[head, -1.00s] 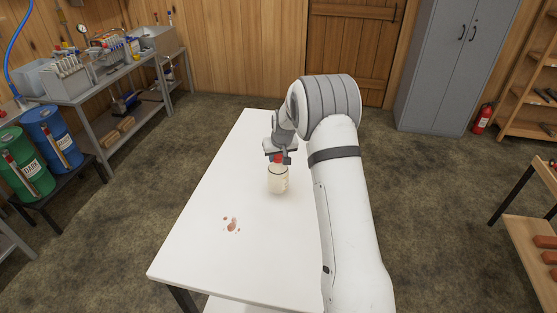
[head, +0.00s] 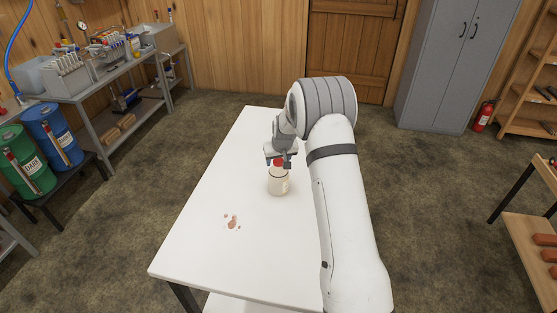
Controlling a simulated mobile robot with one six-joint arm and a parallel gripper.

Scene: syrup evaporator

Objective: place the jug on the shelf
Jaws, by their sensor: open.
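The jug (head: 278,183) is cream-coloured with a red cap and stands upright on the white table (head: 225,185). My gripper (head: 279,161) points down over the jug's top, with its open fingers at the red cap. The arm comes in from the right side of the table and hides part of the tabletop. Whether the fingers touch the cap is too small to tell. A wooden shelf unit (head: 526,128) stands at the right edge, and a lower wooden rack (head: 528,238) stands nearer on the right; both are cut off by the frame.
A grey cabinet (head: 445,70) and a fire extinguisher (head: 483,117) stand at the back right. A cluttered metal bench (head: 100,85) and drums (head: 52,135) are at the left. Carpeted floor lies open around the table.

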